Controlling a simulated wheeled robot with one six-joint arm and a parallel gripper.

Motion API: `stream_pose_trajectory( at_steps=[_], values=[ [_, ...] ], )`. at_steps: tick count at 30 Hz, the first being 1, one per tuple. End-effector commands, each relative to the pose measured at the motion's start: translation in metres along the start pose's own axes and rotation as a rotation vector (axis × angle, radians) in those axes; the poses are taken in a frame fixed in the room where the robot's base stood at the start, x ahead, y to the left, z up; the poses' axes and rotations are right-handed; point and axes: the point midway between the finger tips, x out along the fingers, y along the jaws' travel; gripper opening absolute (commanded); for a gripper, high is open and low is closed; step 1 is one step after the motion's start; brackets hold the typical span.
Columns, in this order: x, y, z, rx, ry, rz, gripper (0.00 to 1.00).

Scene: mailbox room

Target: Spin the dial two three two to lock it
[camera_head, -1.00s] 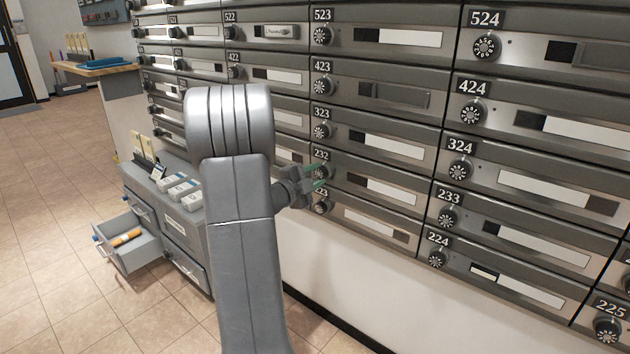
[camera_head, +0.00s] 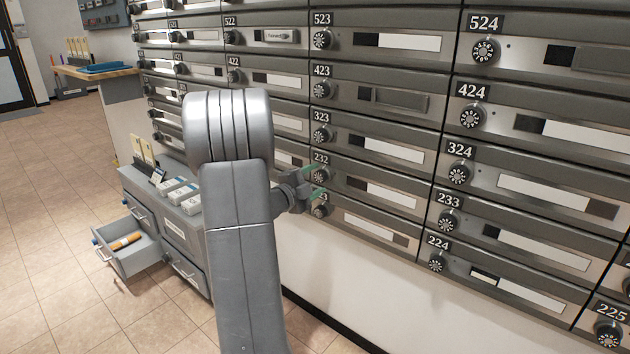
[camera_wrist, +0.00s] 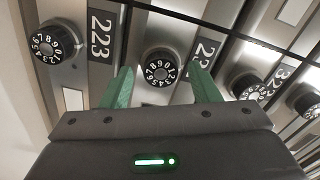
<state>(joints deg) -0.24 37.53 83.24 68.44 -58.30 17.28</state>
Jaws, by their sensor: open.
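The mailbox door labelled 232 (camera_head: 377,191) is in the middle of the wall of boxes, with its black numbered dial (camera_head: 321,174) at its left end. In the wrist view the dial (camera_wrist: 160,68) lies between and just beyond the two green fingertips. My gripper (camera_head: 315,183) is open and empty in front of it; the gripper also shows in the wrist view (camera_wrist: 160,88). A clear gap shows on both sides of the dial, and I see no contact. The label beside it is partly covered by the right finger.
Dial 223 (camera_wrist: 54,44) is at the left in the wrist view, and another dial (camera_wrist: 247,86) is close to the right finger. A grey cabinet (camera_head: 178,232) with an open drawer (camera_head: 127,250) stands left of my arm. The tiled floor at left is clear.

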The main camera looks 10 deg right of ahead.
Motion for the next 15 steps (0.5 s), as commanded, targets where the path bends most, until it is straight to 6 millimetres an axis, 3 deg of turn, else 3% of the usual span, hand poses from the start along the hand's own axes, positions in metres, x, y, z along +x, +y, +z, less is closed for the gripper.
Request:
stream_pose_trajectory(
  at_steps=[15],
  values=[
    [-0.105,-0.003,0.000,-0.001,-0.004,-0.001,0.56]
  ],
)
